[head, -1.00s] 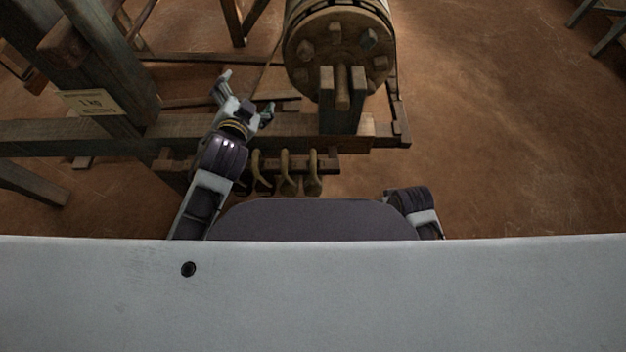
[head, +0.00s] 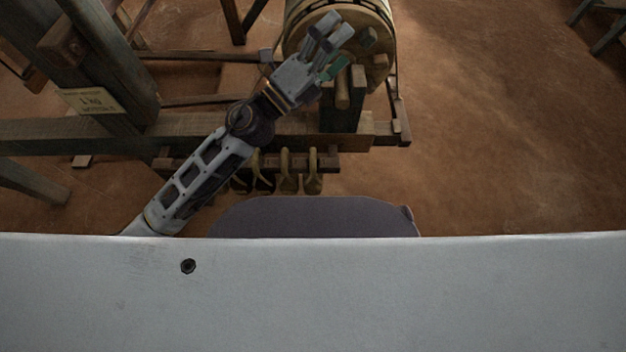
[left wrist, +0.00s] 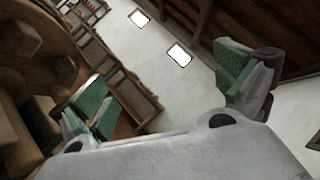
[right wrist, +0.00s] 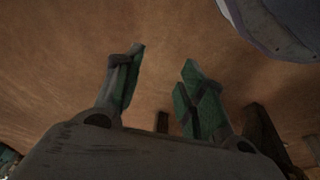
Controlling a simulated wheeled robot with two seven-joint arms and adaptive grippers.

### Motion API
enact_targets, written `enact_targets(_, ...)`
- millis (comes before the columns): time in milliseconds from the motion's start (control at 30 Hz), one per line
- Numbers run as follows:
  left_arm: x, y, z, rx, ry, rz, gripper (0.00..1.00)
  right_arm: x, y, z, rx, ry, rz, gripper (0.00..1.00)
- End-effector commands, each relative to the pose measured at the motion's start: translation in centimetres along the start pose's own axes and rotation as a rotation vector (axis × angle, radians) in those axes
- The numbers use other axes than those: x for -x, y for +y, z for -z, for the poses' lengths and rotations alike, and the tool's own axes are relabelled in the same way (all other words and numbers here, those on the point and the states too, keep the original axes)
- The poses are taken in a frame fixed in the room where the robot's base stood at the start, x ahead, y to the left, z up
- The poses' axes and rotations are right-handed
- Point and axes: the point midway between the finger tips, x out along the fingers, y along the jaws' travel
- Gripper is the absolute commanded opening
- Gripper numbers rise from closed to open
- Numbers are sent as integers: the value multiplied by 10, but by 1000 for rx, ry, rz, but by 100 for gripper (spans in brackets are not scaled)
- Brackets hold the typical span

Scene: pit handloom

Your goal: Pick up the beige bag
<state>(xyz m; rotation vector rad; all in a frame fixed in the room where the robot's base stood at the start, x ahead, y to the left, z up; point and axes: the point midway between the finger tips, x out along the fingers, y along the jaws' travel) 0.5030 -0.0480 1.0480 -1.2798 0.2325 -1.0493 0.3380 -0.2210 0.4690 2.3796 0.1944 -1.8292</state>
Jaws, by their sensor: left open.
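Several tan, loop-shaped hanging things (head: 287,172) show on a short wooden rail below the loom's beam in the head view. I cannot tell for sure whether one of them is the beige bag; my left arm partly hides those at the left. My left gripper (head: 333,46) is open, beyond and above that rail, in front of the round roller end. Its spread fingers (left wrist: 165,85) hold nothing in the left wrist view. My right gripper (right wrist: 163,60) is open and empty above bare floor in the right wrist view. It is hidden in the head view.
The wooden roller (head: 380,22) with its pegged end disc is close to my left gripper. A long horizontal beam (head: 60,134) and a thick post (head: 115,62) with a paper label (head: 92,101) stand at left. Brown floor (head: 500,150) is clear at right.

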Motion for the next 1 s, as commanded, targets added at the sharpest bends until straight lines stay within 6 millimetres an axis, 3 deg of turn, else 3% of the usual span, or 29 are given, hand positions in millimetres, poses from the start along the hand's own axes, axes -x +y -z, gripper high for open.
enact_targets(267, -2, 9, 61, -278, 326, 35, 99, -32, -1, -19, 2, -10, 1, 40)
enact_targets(600, 29, 57, 114, -602, 737, 21, 99, -68, -1, -44, 5, -20, 2, 40)
enact_targets(767, 54, 89, 122, -742, 933, -10, 99, -83, -2, -57, 6, -23, 2, 40)
enact_targets(1000, 101, 142, 111, -930, 1230, -93, 99, -105, -2, -78, 9, -30, 3, 40)
